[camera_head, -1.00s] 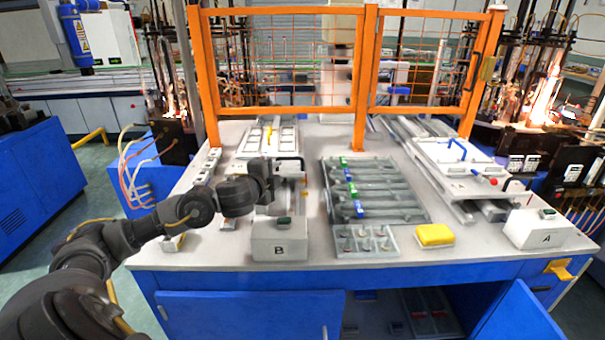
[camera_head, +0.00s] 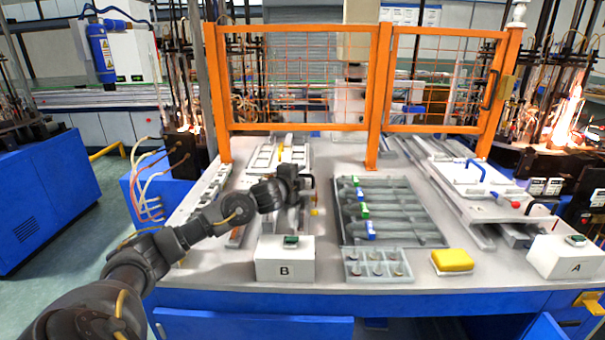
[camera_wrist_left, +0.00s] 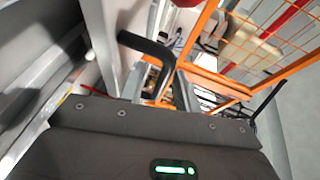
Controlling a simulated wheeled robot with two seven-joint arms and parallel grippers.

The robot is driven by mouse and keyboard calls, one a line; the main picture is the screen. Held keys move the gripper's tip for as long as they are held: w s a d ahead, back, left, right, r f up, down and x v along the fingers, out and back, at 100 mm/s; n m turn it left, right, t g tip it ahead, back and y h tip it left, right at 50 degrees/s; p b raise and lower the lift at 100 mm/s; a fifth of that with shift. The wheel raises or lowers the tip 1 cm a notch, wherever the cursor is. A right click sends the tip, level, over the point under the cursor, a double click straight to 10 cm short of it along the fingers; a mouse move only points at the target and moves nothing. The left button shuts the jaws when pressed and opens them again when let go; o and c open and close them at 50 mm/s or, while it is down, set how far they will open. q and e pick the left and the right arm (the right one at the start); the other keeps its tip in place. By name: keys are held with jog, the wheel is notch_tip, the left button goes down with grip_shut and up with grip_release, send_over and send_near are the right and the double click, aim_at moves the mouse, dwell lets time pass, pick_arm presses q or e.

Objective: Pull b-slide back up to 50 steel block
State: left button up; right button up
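The B-side slide, a pale plate (camera_head: 265,160) with slots, lies on rails at the left of the bench, behind the white box marked B (camera_head: 285,262). My left gripper (camera_head: 300,186) is over the near end of this slide, behind box B. A dark bent handle (camera_wrist_left: 145,48) shows just beyond the dark gripper body in the left wrist view. The fingers are not clear, so I cannot tell whether they hold the handle. I cannot make out a steel block marked 50. My right gripper is out of view.
An orange mesh guard (camera_head: 300,80) stands across the back of the bench. A grey tray (camera_head: 390,212) with several rods lies to the right of the gripper. A yellow sponge (camera_head: 453,260) and white box A (camera_head: 566,258) are at the front right.

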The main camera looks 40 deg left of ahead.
pick_arm(q)
jog(key=shift+x, duration=1.05)
